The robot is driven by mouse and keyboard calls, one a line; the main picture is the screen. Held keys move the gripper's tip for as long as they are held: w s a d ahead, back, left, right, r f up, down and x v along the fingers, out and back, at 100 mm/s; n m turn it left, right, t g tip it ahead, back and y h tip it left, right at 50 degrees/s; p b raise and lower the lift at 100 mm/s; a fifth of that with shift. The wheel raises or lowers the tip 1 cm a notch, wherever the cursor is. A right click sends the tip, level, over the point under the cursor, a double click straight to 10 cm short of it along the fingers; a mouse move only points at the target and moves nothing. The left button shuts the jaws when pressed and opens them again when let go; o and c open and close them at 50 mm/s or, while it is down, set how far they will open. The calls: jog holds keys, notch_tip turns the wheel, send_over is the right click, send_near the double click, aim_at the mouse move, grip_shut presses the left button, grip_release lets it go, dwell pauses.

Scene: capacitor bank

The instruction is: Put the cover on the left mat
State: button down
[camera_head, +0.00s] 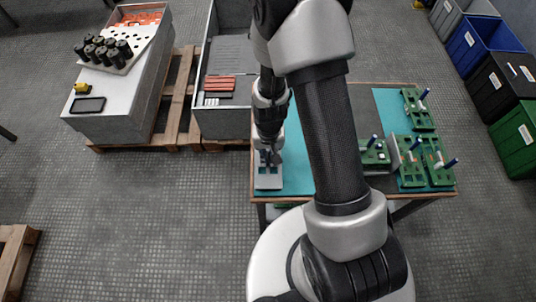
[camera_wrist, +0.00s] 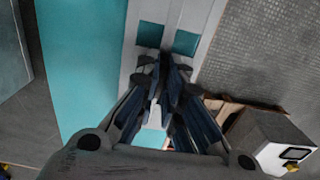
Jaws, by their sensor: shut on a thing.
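The cover (camera_head: 268,183) is a flat light-grey plate at the left end of the worktable. In the wrist view the cover (camera_wrist: 168,18) has openings with teal showing through them. My gripper (camera_head: 270,157) points down over its far part. The wrist view shows the fingers (camera_wrist: 165,68) close together, shut on the cover. The left mat (camera_head: 298,170) is a teal sheet beside and partly under the cover; it also fills the left of the wrist view (camera_wrist: 80,70). Whether the cover touches the mat or hangs just above it, I cannot tell. My arm hides the table's middle.
Green fixtures (camera_head: 411,160) with upright pegs stand at the table's right, on and near another teal mat (camera_head: 386,105). A grey bin (camera_head: 222,122) on a pallet stands behind left, near a crate (camera_head: 110,125) with black cylinders (camera_head: 103,50). Coloured bins (camera_head: 470,48) line the right.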

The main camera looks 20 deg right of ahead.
jog(key=c, duration=1.7)
grip_release()
jog(key=shift+o, duration=0.2)
notch_tip(320, 180, up, 12)
jog(key=s+r+n+t, duration=0.1)
jog(key=s+r+t, duration=0.1)
jog(key=s+r, duration=0.5)
jog(key=s+r+n+t, duration=0.2)
jog(key=s+r, duration=0.6)
jog(key=r, duration=0.8)
jog(key=shift+n+t, duration=0.3)
